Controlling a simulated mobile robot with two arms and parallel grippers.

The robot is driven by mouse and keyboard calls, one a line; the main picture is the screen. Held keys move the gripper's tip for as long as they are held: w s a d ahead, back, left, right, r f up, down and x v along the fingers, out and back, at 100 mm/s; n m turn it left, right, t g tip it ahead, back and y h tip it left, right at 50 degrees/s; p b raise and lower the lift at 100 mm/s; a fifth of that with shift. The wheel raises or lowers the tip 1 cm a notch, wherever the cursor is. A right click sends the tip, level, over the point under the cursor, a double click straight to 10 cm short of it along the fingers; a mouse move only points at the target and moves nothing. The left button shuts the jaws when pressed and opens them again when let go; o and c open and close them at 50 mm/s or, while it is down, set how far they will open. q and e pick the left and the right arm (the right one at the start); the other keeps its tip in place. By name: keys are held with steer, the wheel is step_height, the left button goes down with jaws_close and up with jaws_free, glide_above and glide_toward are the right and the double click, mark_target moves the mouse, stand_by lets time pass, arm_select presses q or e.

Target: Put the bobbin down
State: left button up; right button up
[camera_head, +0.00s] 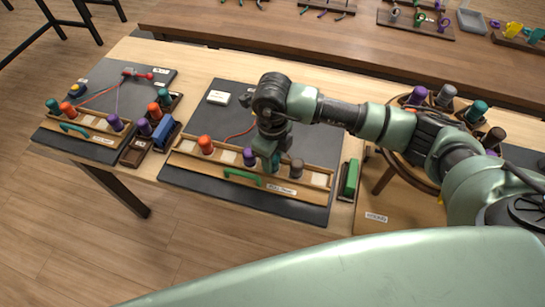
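My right gripper (270,148) reaches down over the wooden rack (220,166) on the middle dark mat (190,177). A teal bobbin (276,164) is right at its fingertips, low at the rack. The fingers and the bobbin overlap, so I cannot tell whether they grip it or whether it rests fully in the rack. An orange bobbin (205,144), a purple bobbin (249,156) and a grey-brown bobbin (297,168) stand upright in the same rack. A red cord (238,134) lies behind them, partly hidden by my arm. My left gripper is not in view.
A second mat (92,80) at the left has its own rack (78,138) with several bobbins. A green block (351,178) lies right of the middle mat. A round stand (427,182) with several bobbins is partly behind my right arm. A white box (218,98) sits behind the rack.

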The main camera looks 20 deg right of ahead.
steer(key=shift+o, duration=1.2)
steer(key=shift+r, duration=0.2)
steer(key=shift+r+p, duration=0.35)
steer(key=shift+p, duration=0.2)
step_height(320, 180, up, 12)
steer(key=b, duration=0.3)
steer(key=shift+f, duration=0.15)
steer(key=shift+f, duration=0.1)
